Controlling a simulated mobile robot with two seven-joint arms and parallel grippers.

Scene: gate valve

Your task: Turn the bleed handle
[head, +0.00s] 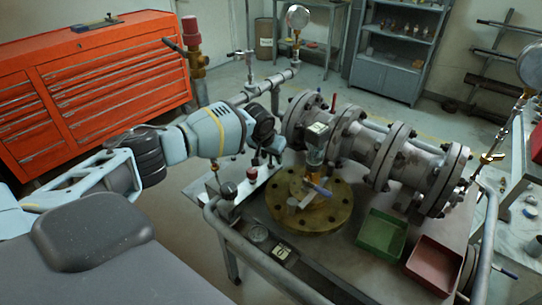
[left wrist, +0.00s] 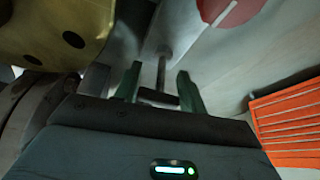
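My left gripper (head: 268,158) reaches in from the left, beside the flanged pipe and above the white plate on the bench. In the left wrist view its two fingers (left wrist: 160,90) stand apart. A thin grey stem with a dark crosspiece (left wrist: 160,72) shows between or just beyond them; I cannot tell if they touch it. I cannot tell for sure which part is the bleed handle. My right gripper is not in view.
The flanged pipe (head: 407,163) runs along the bench behind the flange. A red knob (head: 251,173) stands close under my left gripper. A green tray (head: 381,236) and a red tray (head: 436,265) lie at the right front. A grey rail (head: 268,262) borders the bench.

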